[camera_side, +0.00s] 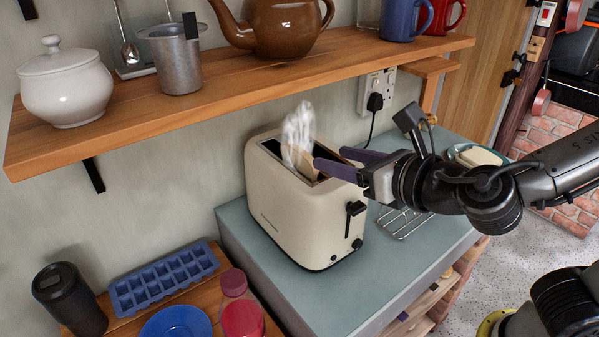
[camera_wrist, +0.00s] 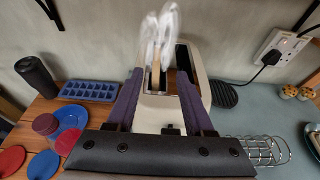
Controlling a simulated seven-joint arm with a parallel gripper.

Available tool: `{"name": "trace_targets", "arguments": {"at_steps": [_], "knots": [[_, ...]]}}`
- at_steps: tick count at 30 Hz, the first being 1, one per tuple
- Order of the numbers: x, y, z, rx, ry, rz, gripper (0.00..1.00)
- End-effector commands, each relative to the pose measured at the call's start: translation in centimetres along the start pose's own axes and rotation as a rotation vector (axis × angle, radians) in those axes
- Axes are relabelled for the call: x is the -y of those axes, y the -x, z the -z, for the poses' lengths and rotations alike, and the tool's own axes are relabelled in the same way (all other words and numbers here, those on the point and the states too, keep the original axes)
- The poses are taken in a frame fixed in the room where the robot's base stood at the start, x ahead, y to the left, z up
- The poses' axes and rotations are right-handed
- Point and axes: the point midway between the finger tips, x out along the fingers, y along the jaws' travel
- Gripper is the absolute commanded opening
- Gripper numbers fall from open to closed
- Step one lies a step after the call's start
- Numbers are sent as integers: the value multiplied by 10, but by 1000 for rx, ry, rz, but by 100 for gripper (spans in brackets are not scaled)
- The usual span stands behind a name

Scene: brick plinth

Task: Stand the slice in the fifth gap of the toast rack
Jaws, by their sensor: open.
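The cream toaster (camera_side: 300,215) stands on the grey-green counter top, and it also shows in the wrist view (camera_wrist: 155,115). A light-brown slice (camera_side: 305,163) sticks up out of one slot, with a white, steam-like wisp above it; the slice also shows in the wrist view (camera_wrist: 155,74). My gripper (camera_side: 333,159) is open, its purple fingers reaching over the toaster. In the wrist view the fingertips (camera_wrist: 160,76) lie on either side of the slice, apart from it. The wire toast rack (camera_side: 404,222) is partly hidden behind my arm; its wires show in the wrist view (camera_wrist: 262,151).
A wooden shelf (camera_side: 235,90) with a teapot, pot and mugs hangs above the toaster. A plugged-in cord (camera_side: 375,103) runs from the wall socket. A lower wooden surface on the left holds a blue ice tray (camera_side: 163,280), a dark tumbler (camera_side: 68,298) and red cups.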

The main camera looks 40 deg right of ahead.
Motion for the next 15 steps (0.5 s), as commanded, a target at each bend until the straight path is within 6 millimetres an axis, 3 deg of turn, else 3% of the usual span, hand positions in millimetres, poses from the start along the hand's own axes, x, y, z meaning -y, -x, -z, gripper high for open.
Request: {"name": "trace_targets", "arguments": {"at_steps": [4,15], "knots": [[-2,-13,0,0,0,-2,53],[-1,-76,0,-2,-3,-1,53]]}}
